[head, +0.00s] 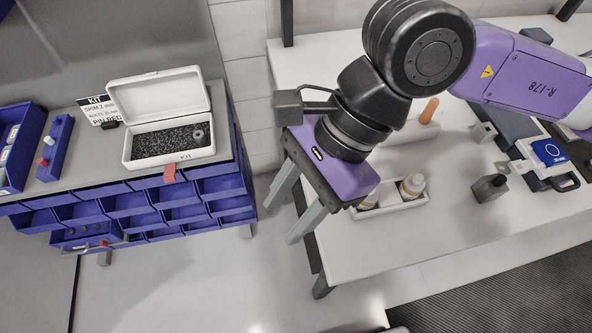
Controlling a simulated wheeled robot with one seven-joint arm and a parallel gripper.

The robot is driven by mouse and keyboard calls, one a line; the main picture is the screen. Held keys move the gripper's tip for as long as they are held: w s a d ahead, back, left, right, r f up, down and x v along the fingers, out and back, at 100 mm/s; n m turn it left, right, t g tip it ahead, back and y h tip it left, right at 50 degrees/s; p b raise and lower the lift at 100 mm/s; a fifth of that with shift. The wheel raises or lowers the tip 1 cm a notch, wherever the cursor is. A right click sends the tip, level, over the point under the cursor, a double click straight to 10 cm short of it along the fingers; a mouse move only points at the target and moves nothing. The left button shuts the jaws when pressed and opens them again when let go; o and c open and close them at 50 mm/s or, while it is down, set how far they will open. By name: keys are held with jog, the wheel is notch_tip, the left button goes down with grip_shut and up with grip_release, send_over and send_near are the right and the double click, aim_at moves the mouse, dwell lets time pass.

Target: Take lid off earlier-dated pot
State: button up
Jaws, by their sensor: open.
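My gripper (280,222) is open and empty, its two grey fingers pointing down over the gap between the blue-drawer cabinet and the white table. Two small pots stand in a white tray (408,205) on the table, just right of my gripper. The right pot (412,187) has a pale cap and a brownish body. The left pot (368,201) is partly hidden behind my gripper's body. No date can be read on either pot, and the left pot's top is hard to make out.
An open white kit box (172,156) with dark foam sits on the cabinet (80,168) at left. A dark block (489,188) stands right of the tray, with a blue-topped device (549,152) farther right. The table's front right (450,235) is clear.

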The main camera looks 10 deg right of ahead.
jog(key=w+d+h, duration=0.1)
jog(key=d+h, duration=0.1)
jog(key=d, duration=0.3)
jog(key=w+d+f+t+h, duration=0.1)
jog(key=w+d+h, duration=0.1)
jog(key=d, duration=0.3)
jog(key=w+d+f+t+h, duration=0.1)
jog(key=w+d, duration=0.1)
jog(key=d, duration=0.4)
jog(key=shift+w+d+f+m+h+p, duration=0.1)
jog(key=shift+w+f+m+h+p, duration=0.1)
jog(key=shift+f+m+h+p, duration=0.15)
jog(key=shift+d+f, duration=0.2)
jog(key=shift+f+p, duration=1.15)
jog(key=shift+f, duration=2.4)
grip_shut()
